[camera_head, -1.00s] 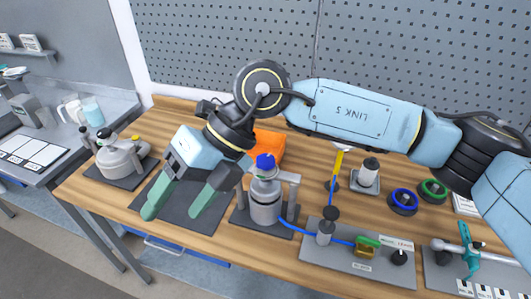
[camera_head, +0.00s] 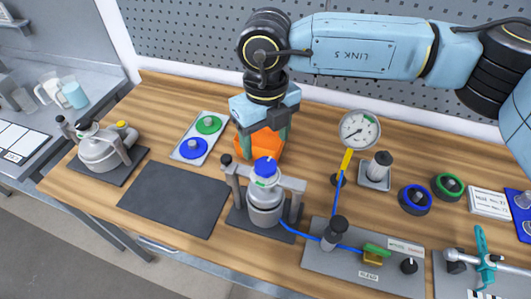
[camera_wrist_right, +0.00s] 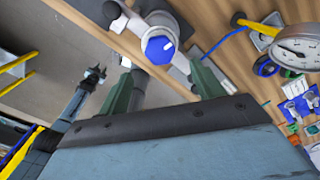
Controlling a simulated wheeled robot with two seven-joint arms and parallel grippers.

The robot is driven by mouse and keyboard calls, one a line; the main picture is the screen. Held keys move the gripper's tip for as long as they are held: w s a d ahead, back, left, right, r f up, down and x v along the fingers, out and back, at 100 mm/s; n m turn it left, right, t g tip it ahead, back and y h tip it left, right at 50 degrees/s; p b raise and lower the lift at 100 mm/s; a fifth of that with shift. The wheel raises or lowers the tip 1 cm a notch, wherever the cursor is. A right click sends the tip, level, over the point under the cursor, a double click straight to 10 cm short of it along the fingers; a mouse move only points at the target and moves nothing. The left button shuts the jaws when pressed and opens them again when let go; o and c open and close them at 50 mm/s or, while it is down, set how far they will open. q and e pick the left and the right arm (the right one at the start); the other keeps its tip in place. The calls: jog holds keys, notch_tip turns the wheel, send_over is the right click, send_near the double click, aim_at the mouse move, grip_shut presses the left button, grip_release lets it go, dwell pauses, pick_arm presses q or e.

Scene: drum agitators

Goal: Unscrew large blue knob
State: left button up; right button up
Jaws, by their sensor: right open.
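A blue knob (camera_head: 265,167) with a white mark sits on top of the grey metal vessel (camera_head: 265,205), between the posts of its stand. It also shows in the right wrist view (camera_wrist_right: 158,49), beyond and between my fingers. My right gripper (camera_head: 262,147) is open and empty, pointing down just behind and above the vessel, apart from the knob. Its green fingers also show in the right wrist view (camera_wrist_right: 160,78). Other blue knobs lie on the small tray (camera_head: 193,148) and on the table at the right (camera_head: 414,198).
A pressure gauge (camera_head: 359,130) and a grey valve plate (camera_head: 340,268), joined by a blue hose, are to the right. A dark mat (camera_head: 175,198) lies empty to the left, beside a second vessel (camera_head: 98,150).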

aim_at(265, 164)
notch_tip(265, 164, down, 6)
jog(key=shift+p, duration=0.65)
pick_arm(q)
jog(key=w+r, duration=0.2)
jog(key=w, duration=0.2)
pick_arm(e)
jog(key=shift+w+f, duration=0.1)
jog(key=shift+f, duration=0.45)
jog(key=shift+c, duration=0.8)
jog(key=c, duration=0.8)
jog(key=n+b, duration=0.3)
jog(key=b, duration=0.1)
jog(key=n+b, duration=0.3)
jog(key=b, duration=0.2)
jog(key=n+b, duration=0.3)
jog(key=b, duration=0.1)
jog(key=shift+f+b, duration=0.3)
jog(key=shift+c, duration=0.2)
pick_arm(q)
notch_tip(265, 164, down, 17)
jog(key=s+b, duration=0.1)
jog(key=b, duration=0.2)
jog(key=shift+s+d, duration=0.15)
pick_arm(e)
jog(key=shift+r+n, duration=0.2)
jog(key=shift+n, duration=1.7)
pick_arm(q)
jog(key=shift+f+b, duration=0.15)
jog(key=shift+b, duration=0.15)
